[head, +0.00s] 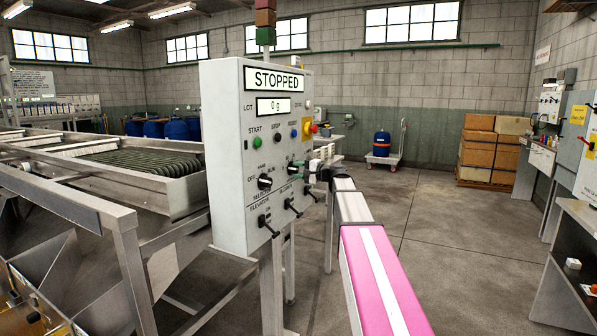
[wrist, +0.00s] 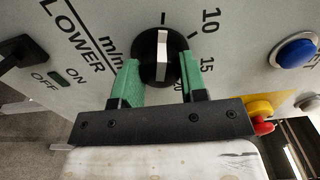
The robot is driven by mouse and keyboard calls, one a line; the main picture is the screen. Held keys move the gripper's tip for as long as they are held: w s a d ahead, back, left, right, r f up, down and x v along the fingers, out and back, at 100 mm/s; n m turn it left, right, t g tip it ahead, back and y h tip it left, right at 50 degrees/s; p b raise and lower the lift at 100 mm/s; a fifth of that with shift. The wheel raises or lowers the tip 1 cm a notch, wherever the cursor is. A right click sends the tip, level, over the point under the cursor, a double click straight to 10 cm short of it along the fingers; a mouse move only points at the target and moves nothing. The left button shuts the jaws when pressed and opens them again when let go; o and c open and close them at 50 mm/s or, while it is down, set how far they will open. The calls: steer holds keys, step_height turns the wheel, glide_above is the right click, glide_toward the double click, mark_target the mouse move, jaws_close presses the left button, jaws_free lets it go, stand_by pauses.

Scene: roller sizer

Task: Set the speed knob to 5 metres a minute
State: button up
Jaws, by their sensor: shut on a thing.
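The speed knob (wrist: 148,55) is round and black with a white bar across its face. In the wrist view it sits between the two green fingertips of my gripper (wrist: 160,74), which is shut on it. The white bar stands nearly upright in this view, its upper end towards a tick mark left of the printed 10 (wrist: 210,20). The 15 (wrist: 207,62) is lower right, and a further number is partly hidden by the right finger. No 5 is visible. In the head view my gripper (head: 308,174) is at the panel's right part, and the knob cannot be made out.
The control panel (head: 222,130) reads STOPPED and 0 g. A black selector (head: 265,182) and lever switches (head: 268,226) are close by. In the wrist view a blue button (wrist: 296,53) and a red-and-yellow stop button (wrist: 260,115) are to the right. The roller machine (head: 150,160) stands left.

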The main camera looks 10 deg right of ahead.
steer(key=shift+s, duration=0.1)
stand_by(0.4)
steer(key=o, duration=0.9)
steer(key=shift+o, duration=0.2)
steer(key=v, duration=1)
steer(key=shift+s+d, duration=0.2)
steer(key=shift+d, duration=0.1)
steer(key=s+a+f+n+g+h, duration=0.1)
steer(key=s+a+f+g+h, duration=0.2)
steer(key=f, duration=0.6)
steer(key=s+a+f+n+g+h, duration=0.15)
steer(key=s+a+f, duration=0.35)
steer(key=f, duration=0.5)
steer(key=s+a+f+n+g+h, duration=0.1)
steer(key=s+a+f+g+h, duration=0.15)
steer(key=s+f, duration=0.45)
steer(key=s+d+f+n+g+h, duration=0.1)
steer(key=s+f+n+g+h, duration=0.2)
steer(key=s+f+h, duration=0.4)
steer(key=s+f+n, duration=0.1)
steer(key=s+f, duration=0.7)
steer(key=f, duration=0.2)
steer(key=shift+s+d+f+g+h, duration=0.3)
steer(key=shift+s+d+f, duration=0.05)
steer(key=shift+d, duration=0.05)
